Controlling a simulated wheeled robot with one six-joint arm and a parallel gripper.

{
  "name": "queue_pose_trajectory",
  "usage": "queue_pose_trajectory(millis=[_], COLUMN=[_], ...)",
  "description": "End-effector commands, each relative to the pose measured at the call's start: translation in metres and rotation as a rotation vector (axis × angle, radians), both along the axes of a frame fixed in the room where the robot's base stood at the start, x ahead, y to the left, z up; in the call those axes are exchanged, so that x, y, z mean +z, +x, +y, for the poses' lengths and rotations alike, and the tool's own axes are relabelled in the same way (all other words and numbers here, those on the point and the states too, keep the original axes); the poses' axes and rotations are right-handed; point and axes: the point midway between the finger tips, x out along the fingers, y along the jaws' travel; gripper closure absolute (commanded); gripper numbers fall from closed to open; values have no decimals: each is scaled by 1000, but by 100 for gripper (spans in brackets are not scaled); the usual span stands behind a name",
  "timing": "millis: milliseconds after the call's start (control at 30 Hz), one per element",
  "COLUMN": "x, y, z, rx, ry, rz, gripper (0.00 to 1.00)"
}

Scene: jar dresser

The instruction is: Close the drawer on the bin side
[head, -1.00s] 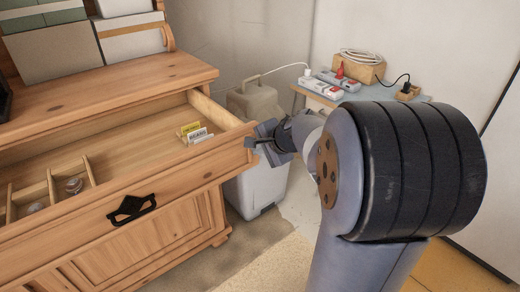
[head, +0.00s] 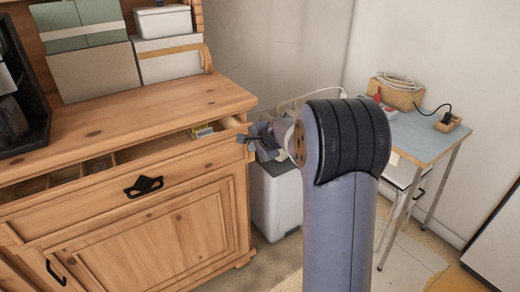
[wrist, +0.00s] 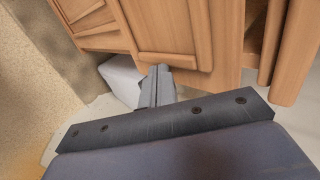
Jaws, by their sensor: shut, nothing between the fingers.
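The wooden drawer (head: 120,172) of the dresser is in the head view, left of centre. It stands partly open, with a narrow gap showing its dividers and a small yellow-and-white packet (head: 203,131). Its black handle (head: 144,186) is on the front. My gripper (head: 246,138) is shut and empty at the right end of the drawer front; whether it touches the wood I cannot tell. The wrist view shows the shut fingers (wrist: 158,85) close to the wooden front. The white bin (head: 276,200) stands on the floor right of the dresser, partly hidden by my arm.
The dresser top (head: 110,115) carries boxes and a dark rack (head: 22,95) at the left. A small blue-topped table (head: 425,138) with cables and a wooden box stands at the right. Some floor (head: 400,240) shows clear between the bin and the table.

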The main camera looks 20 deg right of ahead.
Motion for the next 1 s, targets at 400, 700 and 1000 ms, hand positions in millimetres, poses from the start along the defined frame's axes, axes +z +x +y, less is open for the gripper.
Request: queue_pose_trajectory(millis=[400,700,1000], x=[1,1,0], y=[38,41,40], z=[11,12,11], rx=[1,1,0], ry=[-1,0,-1], rz=[1,-1,-1], gripper=[100,100,100])
